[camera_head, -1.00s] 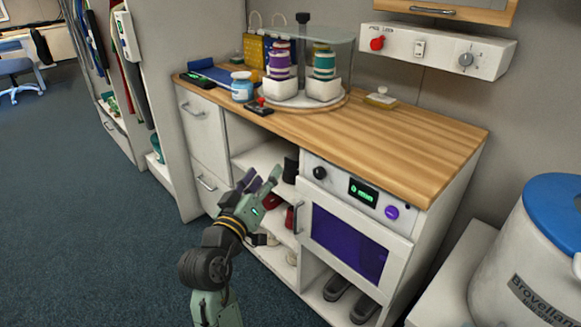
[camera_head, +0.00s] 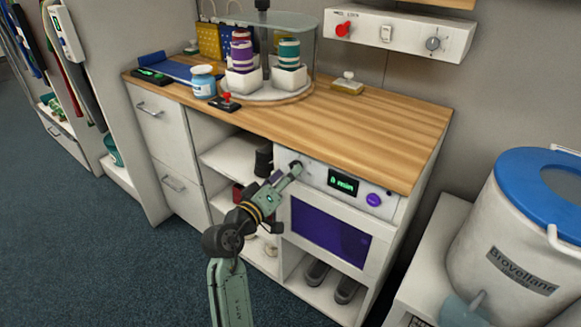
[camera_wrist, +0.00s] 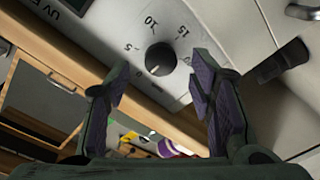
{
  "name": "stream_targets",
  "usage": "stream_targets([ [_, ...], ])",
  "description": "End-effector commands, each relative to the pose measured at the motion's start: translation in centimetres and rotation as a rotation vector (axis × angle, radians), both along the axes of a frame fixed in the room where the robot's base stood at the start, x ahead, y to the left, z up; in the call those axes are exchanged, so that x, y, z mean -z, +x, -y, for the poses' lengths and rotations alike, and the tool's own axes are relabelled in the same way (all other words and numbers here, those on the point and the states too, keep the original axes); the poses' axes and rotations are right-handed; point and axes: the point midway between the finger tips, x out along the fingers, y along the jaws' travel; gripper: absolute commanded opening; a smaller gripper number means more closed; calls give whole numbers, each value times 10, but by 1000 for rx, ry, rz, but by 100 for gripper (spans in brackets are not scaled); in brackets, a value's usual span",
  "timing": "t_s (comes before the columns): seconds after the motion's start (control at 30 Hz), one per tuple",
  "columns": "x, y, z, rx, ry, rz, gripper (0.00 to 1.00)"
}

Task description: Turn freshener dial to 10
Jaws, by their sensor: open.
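The freshener dial (camera_wrist: 160,58) is a round black knob on a white panel, with the numbers 5, 10 and 15 printed around it in the wrist view. A small pale mark on the knob's rim faces the lower left of the picture, away from the 10. My gripper (camera_wrist: 162,68) is open, one finger on each side of the knob in the picture; I cannot tell if they touch it. In the head view my gripper (camera_head: 287,177) is at the left end of the freshener's panel, by the dial (camera_head: 296,165). The freshener's display (camera_head: 343,183) reads 0 min.
A purple button (camera_head: 374,199) is right of the display. A dark purple window (camera_head: 330,232) is below the panel. The wooden counter (camera_head: 380,130) overhangs above. Open shelves (camera_head: 228,160) with a dark cup (camera_head: 263,160) lie left. A blue-lidded drum (camera_head: 520,240) stands right.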

Motion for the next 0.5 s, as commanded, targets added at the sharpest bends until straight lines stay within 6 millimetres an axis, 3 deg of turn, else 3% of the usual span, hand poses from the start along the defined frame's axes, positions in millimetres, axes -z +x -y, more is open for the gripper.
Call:
stream_targets([
  [0.2,-1,19,11,0,0,0,49],
  [0.5,0,22,13,-1,0,1,49],
])
